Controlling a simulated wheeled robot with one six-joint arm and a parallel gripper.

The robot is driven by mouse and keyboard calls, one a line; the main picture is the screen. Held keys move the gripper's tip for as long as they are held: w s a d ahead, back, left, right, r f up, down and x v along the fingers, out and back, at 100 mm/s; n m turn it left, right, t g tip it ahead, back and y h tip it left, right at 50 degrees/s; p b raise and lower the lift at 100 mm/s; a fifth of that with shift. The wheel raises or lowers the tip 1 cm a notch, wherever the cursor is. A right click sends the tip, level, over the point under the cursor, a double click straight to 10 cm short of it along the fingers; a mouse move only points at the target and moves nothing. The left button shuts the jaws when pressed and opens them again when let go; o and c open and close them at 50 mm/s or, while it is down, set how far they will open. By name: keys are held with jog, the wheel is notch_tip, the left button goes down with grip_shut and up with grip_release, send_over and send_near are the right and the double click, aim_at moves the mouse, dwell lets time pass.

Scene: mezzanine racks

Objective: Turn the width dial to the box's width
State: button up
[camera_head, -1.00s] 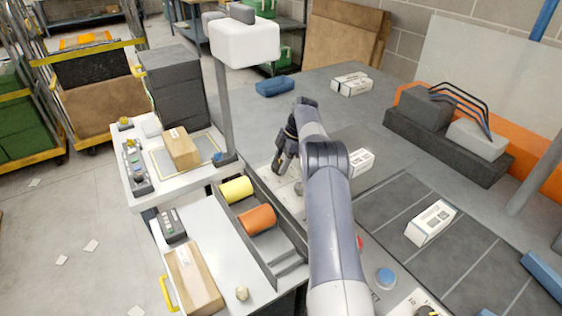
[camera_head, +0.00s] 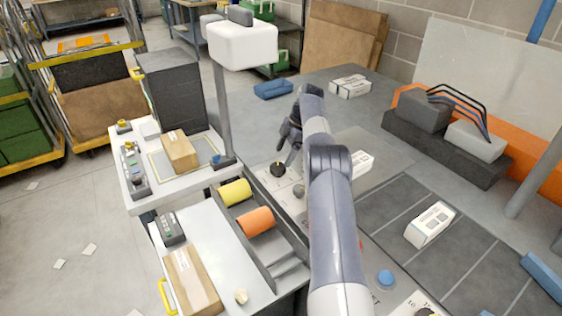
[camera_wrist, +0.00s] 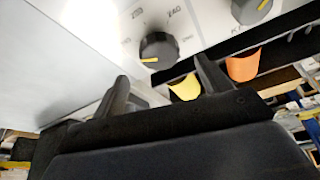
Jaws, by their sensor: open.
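The black dial (camera_head: 278,169) stands on a pale panel beside the roller tray, just below my gripper. In the wrist view this dial (camera_wrist: 158,48) has a yellow pointer mark and a printed number scale, only partly legible. A second dial (camera_wrist: 252,8) with a yellow mark shows at the top edge. I cannot tell from the labels which is the width dial. My gripper (camera_head: 289,146) is open and empty, its fingers apart from the dials. In the wrist view the gripper (camera_wrist: 163,76) has its two fingers spread below the first dial. A white box (camera_head: 362,163) lies behind my arm, partly hidden.
A tray holds a yellow roll (camera_head: 235,192) and an orange roll (camera_head: 256,221). A screen post (camera_head: 225,110) rises left of my gripper. White boxes (camera_head: 430,224) and (camera_head: 350,86) and a blue tray (camera_head: 273,89) lie on the grey table. A blue button (camera_head: 386,279) is near my arm.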

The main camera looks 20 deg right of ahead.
aim_at(278, 166)
jog(key=p+v, duration=0.5)
jog(key=p, duration=0.1)
jog(key=shift+d+r, duration=0.1)
jog(key=shift+r, duration=0.25)
jog(key=shift+f, duration=0.2)
jog(key=shift+b+x, duration=2.9)
jog(key=shift+x, duration=2.35)
